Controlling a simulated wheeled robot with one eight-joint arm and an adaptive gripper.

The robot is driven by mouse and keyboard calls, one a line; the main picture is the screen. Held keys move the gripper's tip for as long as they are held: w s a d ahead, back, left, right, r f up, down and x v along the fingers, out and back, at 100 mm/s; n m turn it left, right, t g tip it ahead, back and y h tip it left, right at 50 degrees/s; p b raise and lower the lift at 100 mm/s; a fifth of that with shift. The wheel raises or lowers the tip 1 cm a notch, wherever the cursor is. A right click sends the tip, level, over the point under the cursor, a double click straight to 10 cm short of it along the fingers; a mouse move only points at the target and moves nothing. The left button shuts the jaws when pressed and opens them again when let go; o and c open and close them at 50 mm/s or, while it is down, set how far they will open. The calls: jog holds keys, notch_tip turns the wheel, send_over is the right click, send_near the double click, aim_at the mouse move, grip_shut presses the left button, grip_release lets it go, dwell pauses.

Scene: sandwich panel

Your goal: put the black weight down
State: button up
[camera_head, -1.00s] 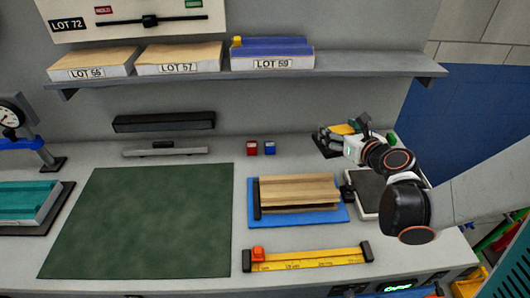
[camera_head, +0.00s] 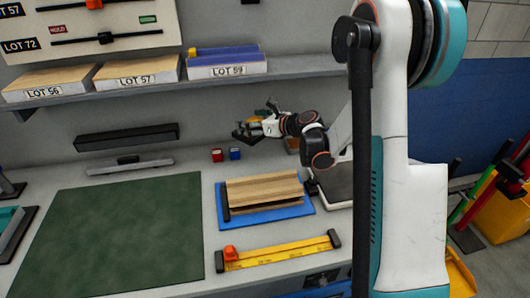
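My gripper (camera_head: 256,119) is up over the back of the bench, in front of the grey wall and right of the small red and blue blocks. It is small in view, with dark finger parts pointing left and up. I cannot tell whether a black weight is between the fingers. A small black object (camera_head: 312,187) sits between the blue tray and the dark-topped plate; whether it is the weight is unclear.
Wooden boards (camera_head: 262,187) lie on a blue tray (camera_head: 263,219). A dark-topped plate (camera_head: 338,184) is partly hidden by my arm. A yellow ruler (camera_head: 275,253) lies in front. Red (camera_head: 217,155) and blue (camera_head: 235,154) blocks stand behind. The green mat (camera_head: 110,240) is clear.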

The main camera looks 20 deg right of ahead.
jog(key=w+d+f+n+y, duration=0.1)
jog(key=w+d+f+y, duration=0.15)
jog(key=w+d, duration=0.4)
jog(key=shift+h, duration=0.35)
jog(key=shift+s+d+f+b, duration=0.2)
jog(key=shift+f+b, duration=0.45)
jog(key=shift+f, duration=1.2)
jog(key=shift+s+d+f+b, duration=0.25)
jog(key=shift+f+b, duration=0.35)
jog(key=shift+f, duration=1.2)
jog(key=shift+s+d+f+b, duration=0.2)
jog(key=shift+f+b, duration=0.45)
jog(key=shift+f, duration=1.2)
jog(key=o, duration=2.1)
jog(key=shift+f+n, duration=0.1)
jog(key=shift+n, duration=0.2)
jog(key=shift+c, duration=0.2)
jog(key=shift+s+d+r, duration=0.15)
jog(key=shift+s+r, duration=0.05)
jog(key=p+v, duration=0.1)
jog(key=v, duration=0.4)
jog(key=p+v, duration=0.1)
jog(key=v, duration=0.5)
jog(key=shift+s+d+r+p, duration=0.15)
jog(key=shift+r+p, duration=0.15)
